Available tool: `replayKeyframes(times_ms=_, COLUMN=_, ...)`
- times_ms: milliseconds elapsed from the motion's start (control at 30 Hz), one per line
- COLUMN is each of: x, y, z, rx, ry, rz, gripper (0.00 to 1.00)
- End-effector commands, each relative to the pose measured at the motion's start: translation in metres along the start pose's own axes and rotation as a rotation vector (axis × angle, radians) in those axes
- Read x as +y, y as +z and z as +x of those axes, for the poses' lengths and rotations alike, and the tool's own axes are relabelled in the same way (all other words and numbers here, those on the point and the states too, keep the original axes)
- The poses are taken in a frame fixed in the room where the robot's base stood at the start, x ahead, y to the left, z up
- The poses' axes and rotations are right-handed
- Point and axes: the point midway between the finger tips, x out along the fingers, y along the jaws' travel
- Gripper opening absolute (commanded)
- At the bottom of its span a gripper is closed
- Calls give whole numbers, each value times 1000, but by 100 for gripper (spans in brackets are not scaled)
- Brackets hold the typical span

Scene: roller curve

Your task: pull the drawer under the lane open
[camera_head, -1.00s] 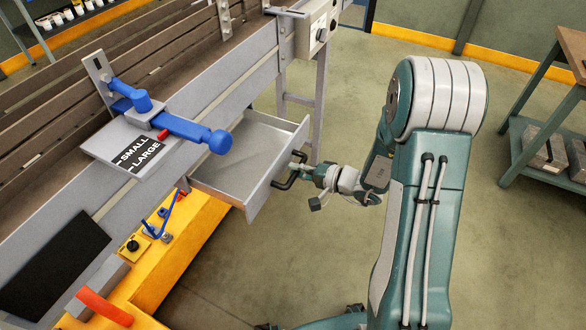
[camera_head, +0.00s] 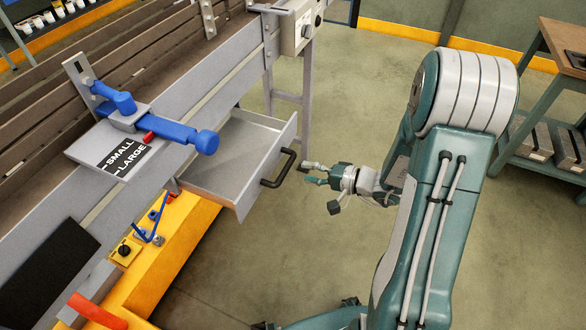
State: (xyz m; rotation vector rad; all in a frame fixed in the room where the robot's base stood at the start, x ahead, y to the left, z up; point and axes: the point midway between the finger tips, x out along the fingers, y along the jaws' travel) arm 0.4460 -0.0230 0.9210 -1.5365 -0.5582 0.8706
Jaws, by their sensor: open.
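The grey drawer (camera_head: 217,168) under the lane stands pulled out, and its inside looks empty. Its black bar handle (camera_head: 279,169) is on the front panel, facing right. My gripper (camera_head: 309,173) is open and empty, a little to the right of the handle and apart from it. Its fingers point left towards the handle. The lane (camera_head: 120,75) runs diagonally above the drawer.
A blue lever (camera_head: 175,129) and a plate marked SMALL and LARGE (camera_head: 118,158) sit on the lane's side. A yellow unit (camera_head: 170,250) stands below, left of the drawer. A bench (camera_head: 560,40) stands at right. The floor between is clear.

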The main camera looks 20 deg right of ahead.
Motion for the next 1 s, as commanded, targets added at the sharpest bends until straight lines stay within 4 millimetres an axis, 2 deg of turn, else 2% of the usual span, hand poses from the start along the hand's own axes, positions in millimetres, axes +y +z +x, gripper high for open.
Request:
replayKeyframes(times_ms=133, x=1, y=-2, z=-28, rx=5, ry=1, rz=1, gripper=57)
replayKeyframes(times_ms=333, x=1, y=-1, z=-49, rx=2, ry=1, rz=1, gripper=57)
replayKeyframes(times_ms=900, x=1, y=0, z=-51, rx=-2, ry=2, rz=0, gripper=57)
replayKeyframes(times_ms=1000, x=-6, y=7, z=-48, rx=-38, ry=21, rz=-9, gripper=57)
